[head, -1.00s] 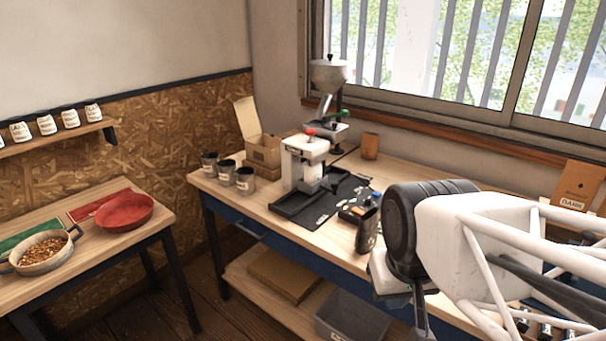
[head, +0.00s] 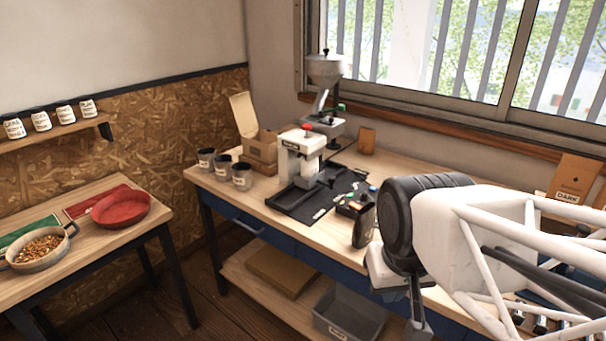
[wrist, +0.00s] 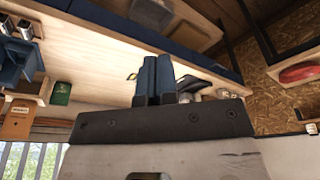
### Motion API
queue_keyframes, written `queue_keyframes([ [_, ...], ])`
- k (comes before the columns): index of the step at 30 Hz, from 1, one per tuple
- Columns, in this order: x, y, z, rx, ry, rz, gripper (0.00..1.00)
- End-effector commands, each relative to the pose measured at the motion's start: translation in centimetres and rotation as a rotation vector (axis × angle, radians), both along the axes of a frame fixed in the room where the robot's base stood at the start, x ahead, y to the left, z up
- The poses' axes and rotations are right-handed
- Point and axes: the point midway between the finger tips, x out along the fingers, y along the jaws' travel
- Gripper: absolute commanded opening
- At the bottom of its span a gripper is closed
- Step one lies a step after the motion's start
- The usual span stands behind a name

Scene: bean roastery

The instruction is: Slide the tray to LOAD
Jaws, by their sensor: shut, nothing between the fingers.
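A black tray-like base (head: 297,205) lies on the wooden bench under a white machine (head: 297,152) with a red knob, in the head view. I cannot tell for sure whether it is the task's tray, and I can read no LOAD marking. My arm's end hangs over the front right of the bench. My gripper (head: 418,327) is only partly visible at the bottom edge there, right of the black base and apart from it. In the wrist view my gripper (wrist: 155,62) has its two blue fingers shut together with nothing between them.
Dark labelled cups (head: 224,168) stand left of the machine, near an open cardboard box (head: 260,146). A dark container (head: 363,228) stands between the base and my arm. A grey bin (head: 350,314) is on the lower shelf. A side table holds a red pan (head: 121,208).

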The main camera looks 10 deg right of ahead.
Motion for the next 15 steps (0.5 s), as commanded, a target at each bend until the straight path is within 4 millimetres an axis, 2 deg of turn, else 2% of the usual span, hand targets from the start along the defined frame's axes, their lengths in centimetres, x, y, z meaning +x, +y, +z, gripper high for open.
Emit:
queue_keyframes([
  [1,0.0,0.0,0.0,0.0,0.0,0.0,0.08],
  [5,0.3,0.0,0.1,0.0,0.001,0.0,0.28],
  [11,1.9,-0.1,0.9,0.0,0.008,0.0,0.57],
  [15,4.2,-0.1,1.9,0.0,0.018,0.001,0.57],
])
